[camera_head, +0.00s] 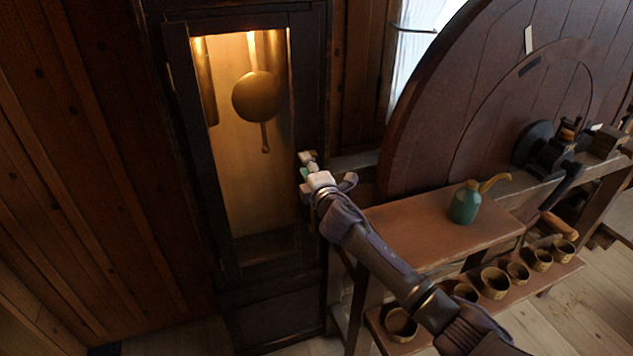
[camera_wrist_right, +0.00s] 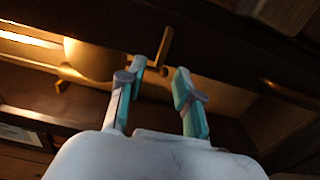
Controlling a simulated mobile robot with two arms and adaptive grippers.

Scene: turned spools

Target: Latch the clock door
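The clock door (camera_head: 184,110) is a tall dark wooden frame with a glazed middle; a brass pendulum (camera_head: 257,97) shows behind it. It looks shut or nearly so; I cannot tell if a small gap remains. My right gripper (camera_head: 306,164) is at the door's right edge, about mid-height. In the right wrist view, its two teal-padded fingers (camera_wrist_right: 160,75) are apart with nothing held between them. A small brass piece, seemingly the latch (camera_wrist_right: 166,43), sticks out from the dark wood just beyond the fingertips. In the head view the gripper hides it. My left gripper is out of view.
A bench (camera_head: 440,217) with a green oil can (camera_head: 465,204) stands right of the clock, beneath my right arm. A lower shelf holds several small turned cups (camera_head: 495,282). A large wooden wheel (camera_head: 430,110) rises behind. The floor left of the clock is clear.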

